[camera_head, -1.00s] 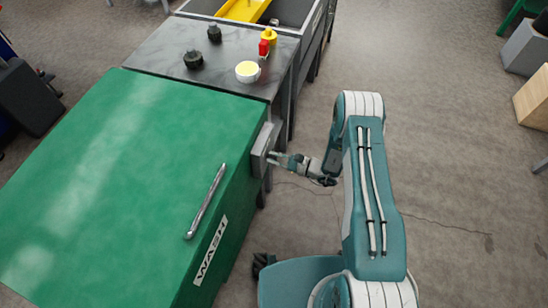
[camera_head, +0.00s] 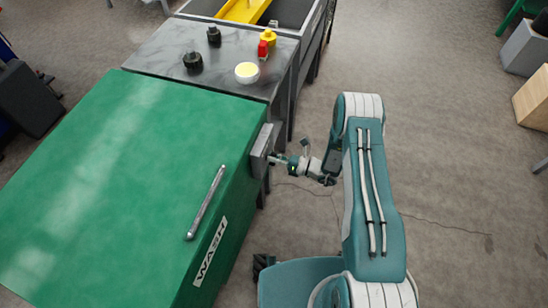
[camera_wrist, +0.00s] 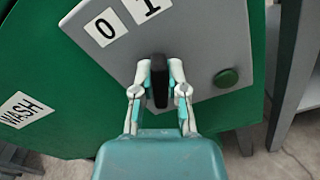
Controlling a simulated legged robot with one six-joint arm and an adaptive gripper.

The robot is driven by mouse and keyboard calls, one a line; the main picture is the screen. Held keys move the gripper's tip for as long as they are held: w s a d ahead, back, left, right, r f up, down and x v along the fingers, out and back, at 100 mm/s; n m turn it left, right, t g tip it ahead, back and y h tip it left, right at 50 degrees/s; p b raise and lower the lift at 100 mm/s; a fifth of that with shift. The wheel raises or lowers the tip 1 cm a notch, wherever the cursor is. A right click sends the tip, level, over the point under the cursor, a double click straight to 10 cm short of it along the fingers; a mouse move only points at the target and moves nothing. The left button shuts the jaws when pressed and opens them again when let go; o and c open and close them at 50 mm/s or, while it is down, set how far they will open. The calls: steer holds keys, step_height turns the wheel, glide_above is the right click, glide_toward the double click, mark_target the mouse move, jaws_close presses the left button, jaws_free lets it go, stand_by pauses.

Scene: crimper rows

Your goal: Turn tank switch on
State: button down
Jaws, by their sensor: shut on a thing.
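The green wash tank (camera_head: 110,170) fills the left of the head view, with a grey switch box (camera_head: 261,150) on its right side. In the wrist view the grey panel (camera_wrist: 215,45) carries "0" and "1" labels (camera_wrist: 122,20) and a black switch handle (camera_wrist: 159,68). My gripper (camera_wrist: 159,85) is shut on the black handle, one finger on each side of it. In the head view my gripper (camera_head: 282,160) is at the switch box. The handle looks roughly upright in the wrist view; part of it is hidden between the fingers.
A grey table (camera_head: 215,55) with black knobs, a round yellow-topped container and small bottles stands beyond the tank. A metal bar handle (camera_head: 206,202) is on the tank's lid.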

steer(key=shift+w+r+m, duration=0.1)
steer(key=shift+w+m, duration=0.2)
steer(key=shift+m, duration=0.2)
steer(key=c, duration=0.7)
jaws_free()
steer(key=shift+o, duration=0.2)
steer(key=shift+s, duration=0.1)
steer(key=v, duration=1.2)
steer(key=shift+a, duration=0.1)
